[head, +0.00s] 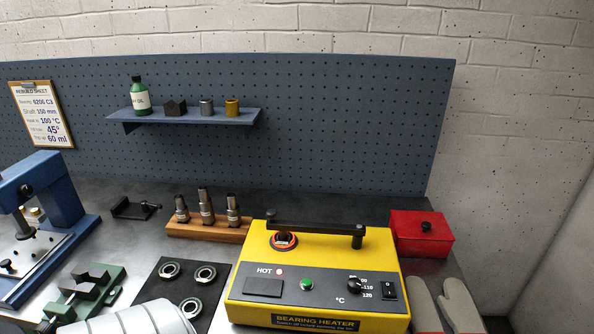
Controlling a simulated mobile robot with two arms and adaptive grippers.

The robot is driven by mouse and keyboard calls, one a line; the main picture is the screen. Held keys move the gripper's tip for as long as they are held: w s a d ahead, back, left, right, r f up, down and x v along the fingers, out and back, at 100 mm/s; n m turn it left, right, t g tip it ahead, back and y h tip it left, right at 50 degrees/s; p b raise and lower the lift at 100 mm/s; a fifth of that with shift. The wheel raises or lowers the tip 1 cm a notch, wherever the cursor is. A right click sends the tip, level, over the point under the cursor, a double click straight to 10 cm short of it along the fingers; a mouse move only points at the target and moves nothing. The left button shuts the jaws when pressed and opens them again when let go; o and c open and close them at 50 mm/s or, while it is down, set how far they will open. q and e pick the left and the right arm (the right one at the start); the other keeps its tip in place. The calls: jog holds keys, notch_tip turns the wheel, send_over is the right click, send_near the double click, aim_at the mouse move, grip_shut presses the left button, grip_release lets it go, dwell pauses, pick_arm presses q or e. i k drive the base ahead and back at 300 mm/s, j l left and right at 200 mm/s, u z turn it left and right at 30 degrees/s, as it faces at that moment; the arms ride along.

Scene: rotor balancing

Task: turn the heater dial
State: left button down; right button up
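The yellow bearing heater (240,300) stands on the bench at the lower middle. Its black dial (355,286) is on the right of the dark front panel, beside printed numbers including 110 and 120. The dial's exact setting is too small to read. Neither of my grippers shows; a white arm link of mine is at the bottom left.
A red box (420,240) and gloves (456,308) are right of the heater. Bearings lie on a dark mat (150,290) at left, near a green fixture (92,300) and blue press (55,190). A wooden tool block (205,232) stands behind. A sheet (41,115) hangs at left, reading 100 °C.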

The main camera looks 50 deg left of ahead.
aim_at(354, 285)
jog(key=u, duration=1.4)
